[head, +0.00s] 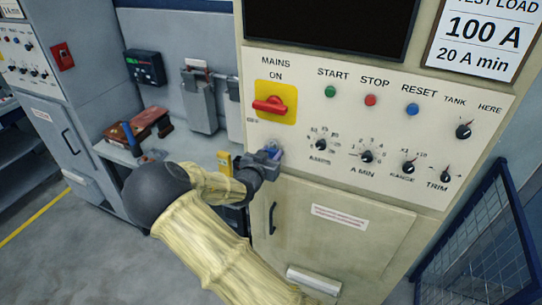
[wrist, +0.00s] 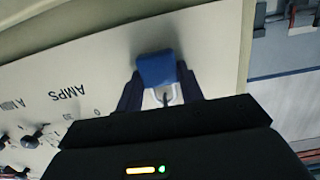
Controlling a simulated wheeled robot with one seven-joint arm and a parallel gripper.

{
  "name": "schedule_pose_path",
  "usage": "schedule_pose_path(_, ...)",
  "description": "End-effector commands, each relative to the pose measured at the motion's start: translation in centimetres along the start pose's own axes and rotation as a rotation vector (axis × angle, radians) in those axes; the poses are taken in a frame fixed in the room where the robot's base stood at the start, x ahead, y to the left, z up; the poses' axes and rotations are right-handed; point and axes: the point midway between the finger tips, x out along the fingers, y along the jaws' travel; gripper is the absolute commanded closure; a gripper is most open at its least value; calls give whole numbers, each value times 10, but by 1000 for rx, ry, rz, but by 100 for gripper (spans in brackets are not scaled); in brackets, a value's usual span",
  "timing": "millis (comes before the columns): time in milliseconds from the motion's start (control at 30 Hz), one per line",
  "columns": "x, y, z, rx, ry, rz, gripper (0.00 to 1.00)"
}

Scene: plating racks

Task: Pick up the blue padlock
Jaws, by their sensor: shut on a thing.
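The blue padlock (wrist: 157,70) is between the two dark fingers of my gripper (wrist: 160,90) in the wrist view. A pale metallic part shows just below its blue body, nearer my palm. In the head view the padlock (head: 272,150) is a small blue patch at the tip of my gripper (head: 270,156), in front of the cream control panel, below the red mains switch (head: 270,105). My gripper is shut on the padlock. Its fingers hide part of it, and I cannot tell whether it touches the panel.
The panel (head: 480,113) carries buttons and black knobs (head: 367,156) to the right of my gripper. A cabinet door with a dark handle (head: 272,218) is below. A bench with reddish-brown items (head: 150,122) is at left, and a blue mesh guard (head: 480,255) at right.

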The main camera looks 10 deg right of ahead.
Motion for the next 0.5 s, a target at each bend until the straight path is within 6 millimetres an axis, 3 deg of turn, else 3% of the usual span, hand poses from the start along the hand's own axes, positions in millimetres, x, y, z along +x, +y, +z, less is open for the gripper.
schedule_pose_path(133, -1, 0, -10, 6, 2, 1, 86)
schedule_pose_path(500, -94, -2, 7, 2, -1, -6, 86)
